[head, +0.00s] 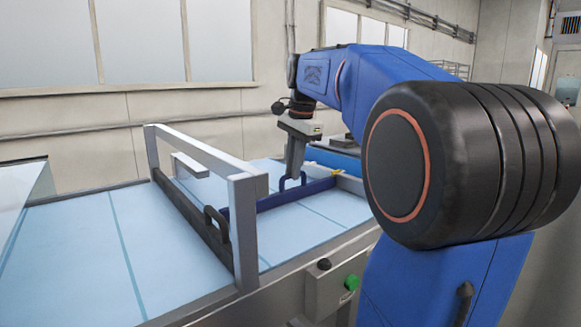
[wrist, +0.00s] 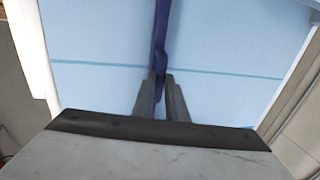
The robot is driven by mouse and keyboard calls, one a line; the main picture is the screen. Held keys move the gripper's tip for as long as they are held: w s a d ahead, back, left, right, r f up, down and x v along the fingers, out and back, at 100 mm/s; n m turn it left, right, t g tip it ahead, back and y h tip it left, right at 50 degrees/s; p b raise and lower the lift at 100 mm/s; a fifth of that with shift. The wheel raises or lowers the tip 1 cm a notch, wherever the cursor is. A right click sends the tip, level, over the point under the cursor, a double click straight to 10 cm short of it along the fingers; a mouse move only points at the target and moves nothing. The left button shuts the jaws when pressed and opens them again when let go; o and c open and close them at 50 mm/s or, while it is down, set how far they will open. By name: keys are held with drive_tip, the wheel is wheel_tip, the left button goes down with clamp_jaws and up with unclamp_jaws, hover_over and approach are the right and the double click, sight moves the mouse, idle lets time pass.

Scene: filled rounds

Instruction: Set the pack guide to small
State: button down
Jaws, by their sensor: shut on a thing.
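The pack guide appears to be the dark blue bar (head: 310,189) with an upright loop handle (head: 282,183), lying over the light blue belt. In the wrist view the blue bar (wrist: 160,30) runs straight up the picture from between my fingers. My gripper (head: 294,176) points down at the handle and is shut on it; it also shows in the wrist view (wrist: 160,84). The fingers hide part of the handle. A small yellow mark (head: 337,171) sits by the bar's far right end. I see no readable size label.
A grey gate frame (head: 243,225) spans the light blue belt (head: 85,240), left of the guide. A dark bar with its own handle (head: 216,222) lies beneath it. A green button (head: 352,282) and a black knob (head: 324,264) are on the front side. The belt has thin cross lines.

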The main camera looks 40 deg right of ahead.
drive_tip(key=c, duration=1.8)
unclamp_jaws()
drive_tip(key=shift+o, duration=0.2)
drive_tip(key=shift+r, duration=0.1)
drive_tip(key=s+r, duration=0.3)
drive_tip(key=r, duration=1.4)
drive_tip(key=shift+s, duration=0.2)
